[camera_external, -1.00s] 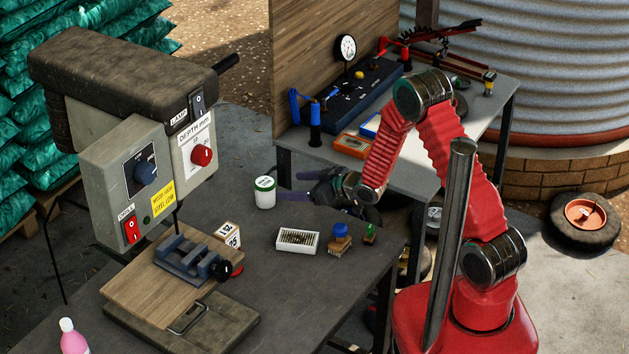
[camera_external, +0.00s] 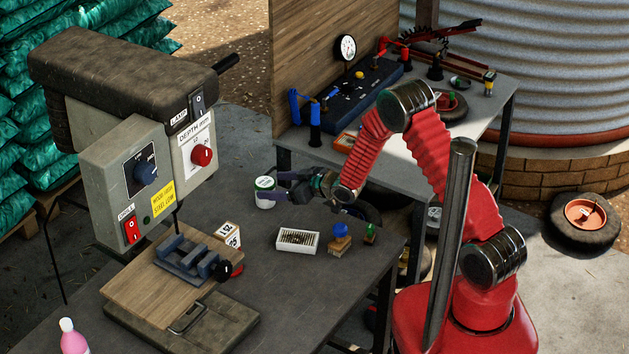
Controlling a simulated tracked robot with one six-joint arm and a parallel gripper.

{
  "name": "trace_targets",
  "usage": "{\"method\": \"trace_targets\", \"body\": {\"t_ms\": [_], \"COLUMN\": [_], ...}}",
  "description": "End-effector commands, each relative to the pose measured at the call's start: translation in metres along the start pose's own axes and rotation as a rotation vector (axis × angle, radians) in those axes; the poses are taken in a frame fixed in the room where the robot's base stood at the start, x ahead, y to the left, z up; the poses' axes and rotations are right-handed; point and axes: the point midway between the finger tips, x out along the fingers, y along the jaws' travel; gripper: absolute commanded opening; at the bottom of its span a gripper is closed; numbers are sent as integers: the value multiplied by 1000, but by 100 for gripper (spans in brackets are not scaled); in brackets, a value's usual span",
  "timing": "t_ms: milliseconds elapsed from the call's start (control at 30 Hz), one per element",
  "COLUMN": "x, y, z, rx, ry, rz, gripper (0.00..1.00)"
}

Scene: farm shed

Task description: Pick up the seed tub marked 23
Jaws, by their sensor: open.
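A small white tub (camera_external: 263,201) with a green and white lid stands upright at the far edge of the dark workbench. No number can be read on it at this size. My gripper (camera_external: 279,187) is open at bench height, just to the right of the tub. Its fingers point left and overlap the tub's right side in this view. I cannot tell whether they touch the tub or how far they reach around it.
The dark bench (camera_external: 300,275) also holds a white box of small pieces (camera_external: 297,240), a blue-topped stamp (camera_external: 340,237), a cube marked with numbers (camera_external: 229,235) and a vise (camera_external: 187,262). A drill press (camera_external: 140,180) stands at left.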

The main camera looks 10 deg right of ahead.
Motion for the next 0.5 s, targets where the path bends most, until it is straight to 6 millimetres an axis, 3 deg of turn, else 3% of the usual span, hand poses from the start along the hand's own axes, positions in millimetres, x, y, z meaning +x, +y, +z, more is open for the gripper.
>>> {"method": "trace_targets", "body": {"t_ms": [300, 500], "x": [36, 48], "y": [1, 0], "z": [-1, -1], "rx": [-1, 0], "ry": [1, 0], "rz": [0, 0], "gripper": [70, 70]}}
